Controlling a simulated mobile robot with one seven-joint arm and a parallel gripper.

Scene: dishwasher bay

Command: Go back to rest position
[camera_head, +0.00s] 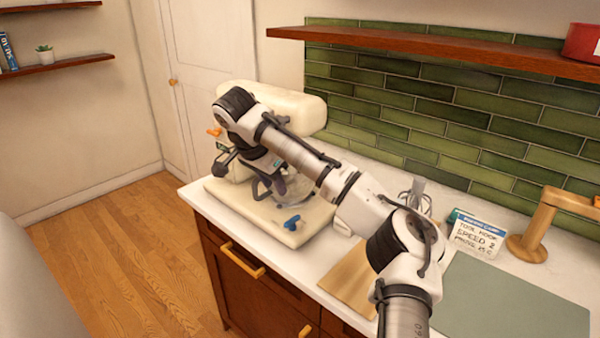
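My arm reaches from the lower right over the counter to the cream stand mixer (300,108). My gripper (263,190) points down in front of the mixer, above the left part of its pale base (225,202). It is beside a greyish, see-through-looking bowl (296,188). The gripper is small and dark here, and its fingertips blend with the parts around them. I cannot tell whether it is open, shut or touching the bowl. My forearm hides part of the mixer and the counter behind it.
A blue knob-like piece (292,223) is on the front of the mixer base. A wooden board (352,280), a lettered card (476,236), a wooden stand (540,222) and a grey-green mat (515,300) are on the counter. A wooden shelf (430,46) overhangs the back. Floor at left is clear.

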